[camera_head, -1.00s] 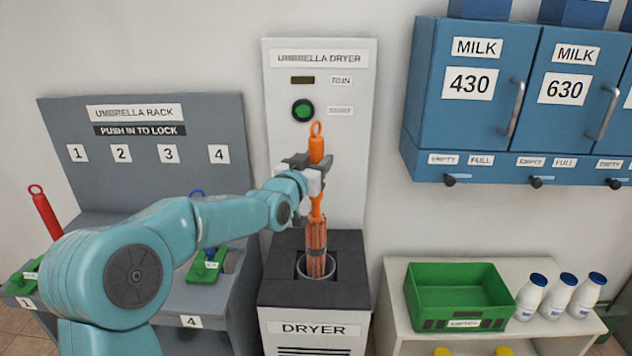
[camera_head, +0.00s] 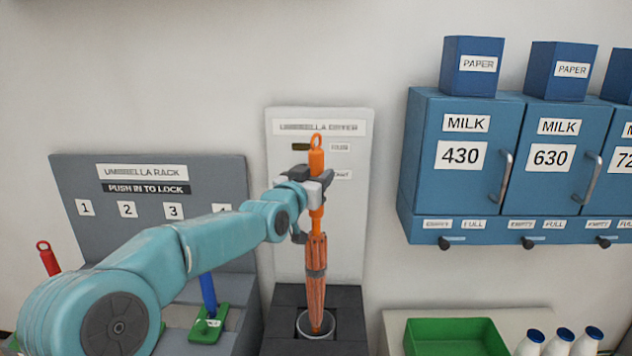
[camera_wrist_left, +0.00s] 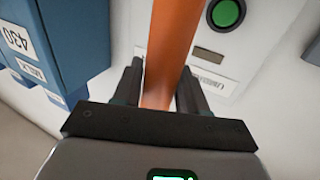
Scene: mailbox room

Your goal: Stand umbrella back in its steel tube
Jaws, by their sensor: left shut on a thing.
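The orange umbrella (camera_head: 316,270) is folded and upright, handle loop at the top. My left gripper (camera_head: 318,187) is shut on its handle, which also shows between the fingers in the left wrist view (camera_wrist_left: 170,50). The steel tube (camera_head: 303,326) is the round opening in the dryer top. The umbrella's tip is at the tube's mouth, in front of its inside; I cannot tell whether it is still inside the rim. My right gripper is not in view.
The umbrella rack (camera_head: 140,215) stands left, with a blue umbrella (camera_head: 208,293) and a red one (camera_head: 48,260). Blue milk boxes (camera_head: 465,165) hang on the right wall, above a green crate (camera_head: 455,338) and several white bottles (camera_head: 562,343).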

